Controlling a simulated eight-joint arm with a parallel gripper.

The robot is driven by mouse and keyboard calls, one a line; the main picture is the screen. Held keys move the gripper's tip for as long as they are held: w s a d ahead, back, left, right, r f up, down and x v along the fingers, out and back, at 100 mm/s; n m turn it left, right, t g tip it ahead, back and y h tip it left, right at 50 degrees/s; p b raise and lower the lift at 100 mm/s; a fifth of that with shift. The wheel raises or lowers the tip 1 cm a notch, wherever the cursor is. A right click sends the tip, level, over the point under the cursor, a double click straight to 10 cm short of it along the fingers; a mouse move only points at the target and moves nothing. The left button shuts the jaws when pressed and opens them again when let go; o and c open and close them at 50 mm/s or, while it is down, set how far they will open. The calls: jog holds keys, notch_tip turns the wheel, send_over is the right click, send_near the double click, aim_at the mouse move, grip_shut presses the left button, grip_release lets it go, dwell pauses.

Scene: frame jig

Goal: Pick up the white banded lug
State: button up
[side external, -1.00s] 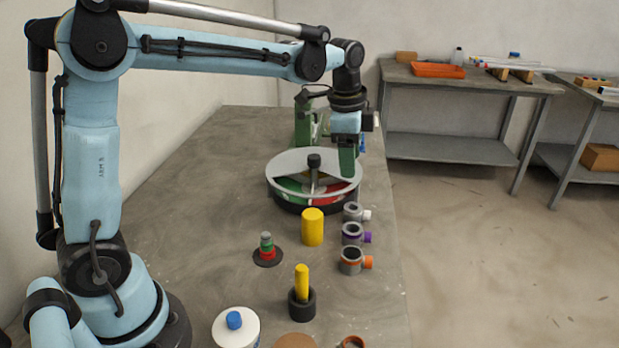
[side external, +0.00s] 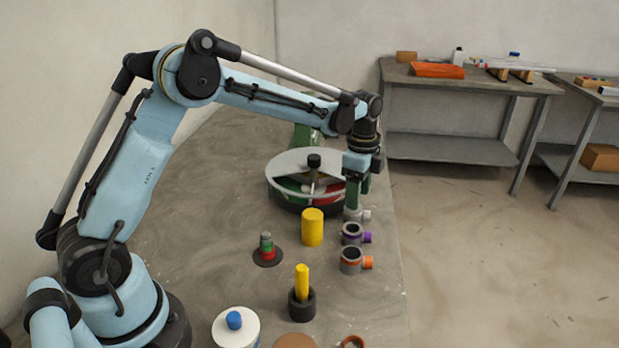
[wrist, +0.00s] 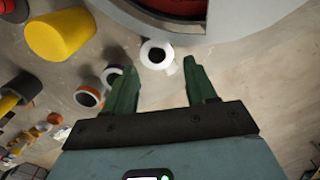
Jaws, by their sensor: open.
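The white banded lug (side external: 365,215), a grey ring with a white side stub, stands at the far end of a row of lugs near the right table edge. My gripper (side external: 355,203) is right above it in the side view and partly hides it. In the wrist view my gripper (wrist: 160,64) is open. The white banded lug (wrist: 146,59) shows there with its dark hole, between and just beyond the two green fingertips. I cannot tell whether a finger touches it.
The purple-banded lug (side external: 352,233) and orange-banded lug (side external: 351,262) stand nearer the camera in the same row. A yellow cylinder (side external: 312,228) is to the left. The round carousel with a grey rim (side external: 280,180) is close behind and left.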

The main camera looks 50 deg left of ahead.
aim_at(357, 215)
jog(key=shift+s+f, duration=0.15)
jog(key=shift+f, duration=2.45)
jog(key=c, duration=0.8)
jog(key=shift+o, duration=0.2)
jog(key=shift+r, duration=0.1)
